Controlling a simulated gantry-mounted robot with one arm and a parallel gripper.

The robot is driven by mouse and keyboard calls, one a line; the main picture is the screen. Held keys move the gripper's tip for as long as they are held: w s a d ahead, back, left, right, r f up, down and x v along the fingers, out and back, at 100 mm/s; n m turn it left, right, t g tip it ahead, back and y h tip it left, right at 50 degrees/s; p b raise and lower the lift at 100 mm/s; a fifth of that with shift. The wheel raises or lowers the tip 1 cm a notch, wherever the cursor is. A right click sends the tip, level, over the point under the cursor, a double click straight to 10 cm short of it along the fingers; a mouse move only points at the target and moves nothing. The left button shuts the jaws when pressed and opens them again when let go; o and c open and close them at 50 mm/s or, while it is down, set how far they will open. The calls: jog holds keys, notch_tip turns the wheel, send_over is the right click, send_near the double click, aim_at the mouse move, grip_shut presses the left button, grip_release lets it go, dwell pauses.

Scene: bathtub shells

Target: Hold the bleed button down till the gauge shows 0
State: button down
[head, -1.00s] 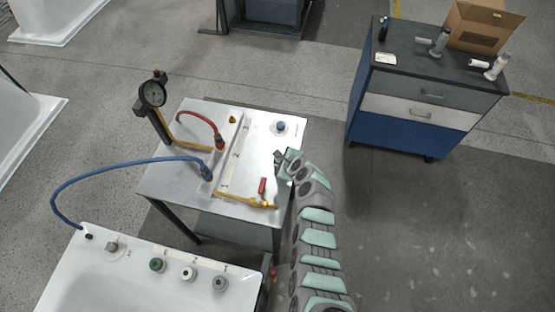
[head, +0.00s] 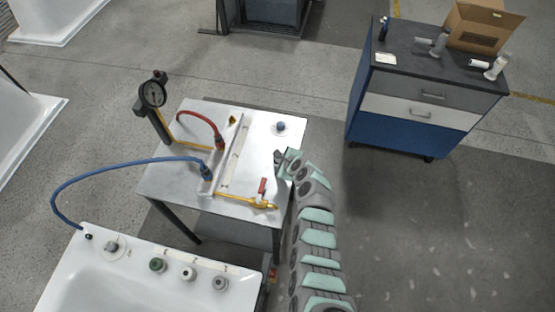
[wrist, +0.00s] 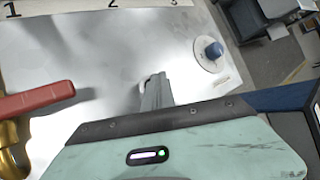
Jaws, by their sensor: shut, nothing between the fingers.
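The blue button (head: 281,126) sits on a round white plate near the far right corner of the metal-topped table. It also shows in the wrist view (wrist: 213,50), up and to the right of my fingertips. I take it to be the bleed button; its label is too small to read. My gripper (head: 279,157) is shut and empty over the table's right side, nearer than the button and apart from it. In the wrist view, its fingers (wrist: 156,92) are together. The round gauge (head: 153,93) stands on a dark post at the table's left; its reading is too small to tell.
A yellow valve with a red lever (head: 262,186) lies at the table's front, near my gripper. A red hose (head: 199,121) and a blue hose (head: 130,163) join a pale manifold. A blue cabinet (head: 400,133) stands right. The tabletop between gripper and button looks clear.

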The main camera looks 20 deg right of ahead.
jog(key=shift+r+p, duration=0.8)
jog(key=shift+p, duration=0.1)
jog(key=shift+r, duration=0.1)
notch_tip(320, 180, up, 5)
jog(key=p, duration=0.5)
dwell(0.3)
